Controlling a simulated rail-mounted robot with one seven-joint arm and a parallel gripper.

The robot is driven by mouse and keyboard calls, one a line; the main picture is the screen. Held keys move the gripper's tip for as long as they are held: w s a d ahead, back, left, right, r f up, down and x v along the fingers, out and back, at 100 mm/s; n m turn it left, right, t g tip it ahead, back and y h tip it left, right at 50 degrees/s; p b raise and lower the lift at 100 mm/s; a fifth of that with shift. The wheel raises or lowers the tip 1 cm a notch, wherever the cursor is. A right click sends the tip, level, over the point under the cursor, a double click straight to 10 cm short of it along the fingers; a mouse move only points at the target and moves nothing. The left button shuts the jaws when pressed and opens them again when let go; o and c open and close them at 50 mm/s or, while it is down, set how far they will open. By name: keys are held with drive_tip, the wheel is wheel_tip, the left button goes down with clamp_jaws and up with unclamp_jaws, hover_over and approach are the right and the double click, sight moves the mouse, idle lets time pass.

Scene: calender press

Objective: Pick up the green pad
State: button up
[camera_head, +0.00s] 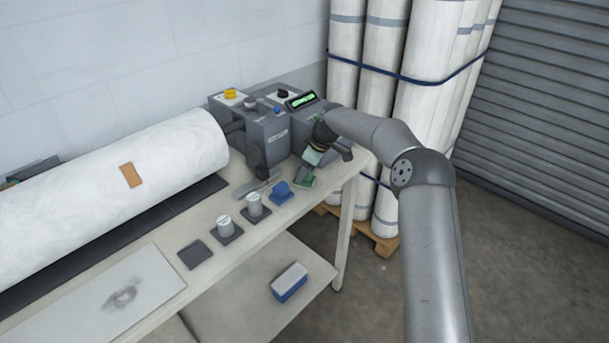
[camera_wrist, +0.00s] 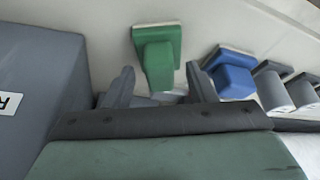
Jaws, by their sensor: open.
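The green pad (camera_head: 304,179) stands on the table near its right end, beside the grey machine. In the wrist view the green pad (camera_wrist: 157,48) shows a pale base edge and a raised green handle. My gripper (camera_wrist: 160,86) is open and empty, with one finger on each side of the line to the handle.
A blue pad (camera_head: 282,193) stands close beside the green one; it also shows in the wrist view (camera_wrist: 231,75). Two grey weights (camera_head: 255,205) stand farther left. The grey machine (camera_head: 262,135) is close on the other side. A blue-and-white block (camera_head: 289,282) lies on the lower shelf.

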drive_tip(key=shift+a+f, duration=0.2)
drive_tip(key=shift+f, duration=0.2)
clamp_jaws()
drive_tip(key=shift+r, duration=0.1)
drive_tip(key=shift+r, duration=0.6)
drive_tip(key=s+d+r+b, duration=0.4)
drive_tip(key=s+r+b, duration=0.1)
drive_tip(key=s+r, duration=0.6)
drive_tip(key=shift+s+r+b, duration=0.3)
drive_tip(key=shift+s+r, duration=0.05)
drive_tip(key=shift+s, duration=0.9)
